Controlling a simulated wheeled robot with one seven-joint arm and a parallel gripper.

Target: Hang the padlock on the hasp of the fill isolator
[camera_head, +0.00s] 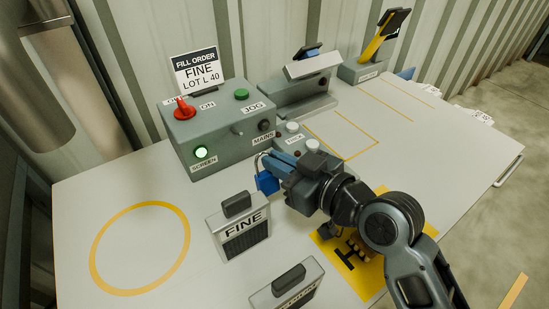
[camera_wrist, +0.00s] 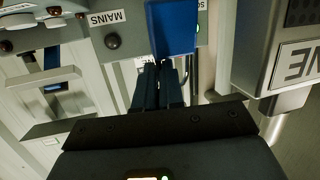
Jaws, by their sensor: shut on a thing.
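My gripper (camera_head: 273,167) is shut on a blue padlock (camera_head: 267,183) and holds it near the lower right front corner of the grey control box (camera_head: 204,160). In the wrist view the padlock (camera_wrist: 172,28) stands beyond the dark closed fingers (camera_wrist: 158,85). Its thin shackle shows faintly at the box side in the head view. The box carries a red rotary switch (camera_head: 184,110) at its top left, by a partly covered label, with "ON" beside it. I cannot clearly make out the hasp.
The box also has a green button (camera_head: 241,94), a lit green lamp (camera_head: 200,152) and a "MAINS" label (camera_wrist: 105,18). A "FINE" screen cassette (camera_head: 240,228) and a second cassette (camera_head: 288,288) stand in front. The table inside the yellow ring (camera_head: 140,206) is empty.

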